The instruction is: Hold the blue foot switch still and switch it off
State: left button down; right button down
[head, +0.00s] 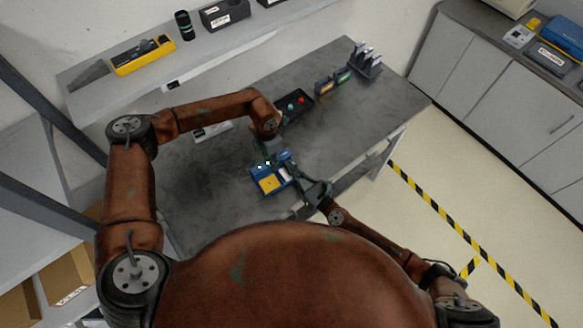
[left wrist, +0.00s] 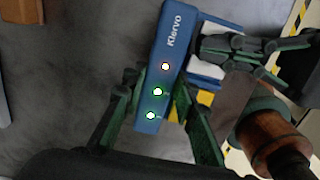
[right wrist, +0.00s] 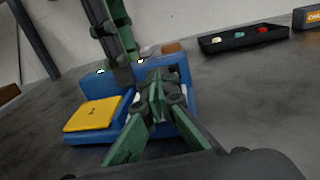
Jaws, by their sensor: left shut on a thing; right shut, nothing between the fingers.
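The blue foot switch (head: 257,183) sits on the grey table, with a yellow pedal (head: 270,184) and a white pedal (head: 286,174) at its front. Its back housing (left wrist: 172,50) carries the label "Klervo" and three lit lamps, two green and one pinkish-orange. My left gripper (left wrist: 163,95) is shut across this housing from above, one finger on each side. My right gripper (right wrist: 158,92) is shut and empty, its fingertips low over the white pedal side beside the yellow pedal (right wrist: 95,114). Whether the fingertips touch the white pedal is hidden.
A black tray (head: 280,116) with red and green-white buttons lies behind the switch. An orange-labelled box (head: 323,86), a green-labelled box (head: 343,77) and a grey rack (head: 366,62) stand farther back. A shelf (head: 215,62) runs along the wall. The table right of the switch is clear.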

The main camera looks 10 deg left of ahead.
jog(key=shift+w+a, duration=0.1)
jog(key=shift+a, duration=0.4)
pick_arm(q)
jog(key=shift+d, duration=0.1)
pick_arm(e)
jog(key=s+a+v, duration=0.2)
jog(key=v, duration=1.1)
jog(key=shift+s, duration=0.5)
jog(key=shift+d, duration=0.15)
pick_arm(q)
jog(key=c, duration=1.5)
grip_release()
jog(key=shift+o, duration=0.2)
jog(key=shift+r, duration=0.15)
pick_arm(e)
jog(key=shift+f, duration=0.1)
